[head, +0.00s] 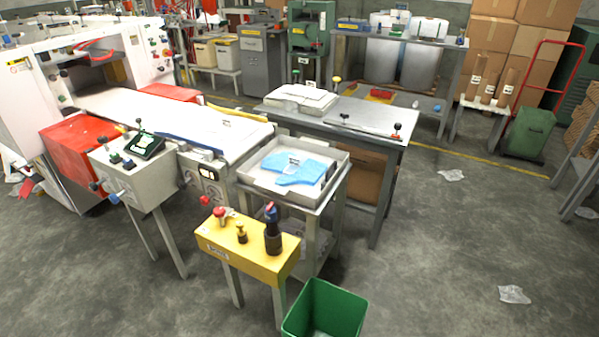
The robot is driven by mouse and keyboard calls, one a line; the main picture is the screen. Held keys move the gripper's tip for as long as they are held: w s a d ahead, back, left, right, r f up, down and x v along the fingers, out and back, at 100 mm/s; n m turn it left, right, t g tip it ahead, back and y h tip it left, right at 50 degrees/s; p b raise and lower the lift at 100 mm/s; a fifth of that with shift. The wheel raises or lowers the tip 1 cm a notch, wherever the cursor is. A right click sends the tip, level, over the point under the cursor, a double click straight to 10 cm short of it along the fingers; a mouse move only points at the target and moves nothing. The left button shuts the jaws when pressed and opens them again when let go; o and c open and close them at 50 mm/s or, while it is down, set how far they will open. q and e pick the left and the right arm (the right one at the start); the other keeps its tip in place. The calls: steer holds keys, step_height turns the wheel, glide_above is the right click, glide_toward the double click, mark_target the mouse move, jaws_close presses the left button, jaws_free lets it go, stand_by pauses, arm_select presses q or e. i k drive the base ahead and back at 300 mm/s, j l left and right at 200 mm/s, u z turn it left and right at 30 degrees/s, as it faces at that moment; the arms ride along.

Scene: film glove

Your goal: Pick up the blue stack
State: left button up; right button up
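The blue stack (300,170) lies flat in a shallow pale tray (262,185) on a small metal stand, near the middle of the head view. It looks like flat blue film gloves, with a small white and dark label or clip on its upper part. The tray's low walls surround it. Neither of my grippers is in the head view, so their state does not show.
A yellow control box (245,248) with knobs stands in front of the tray, and a green bin (324,312) is at the bottom. A conveyor (170,118) adjoins on the left, a metal table (365,117) behind. Open floor (450,260) with plastic scraps lies right.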

mark_target(295, 167)
steer(key=l+u, duration=0.25)
steer(key=l, duration=0.7)
steer(key=l+u, duration=0.3)
steer(key=l, duration=0.65)
steer(key=i+l+u, duration=0.1)
steer(key=l, duration=0.2)
steer(key=i+l, duration=0.2)
steer(key=i+l+u, duration=0.15)
steer(key=l, duration=0.25)
steer(key=i+l+u, duration=0.1)
steer(key=l, duration=0.2)
steer(key=i+l, duration=0.2)
steer(key=i+l+u, duration=0.15)
steer(key=l, duration=0.25)
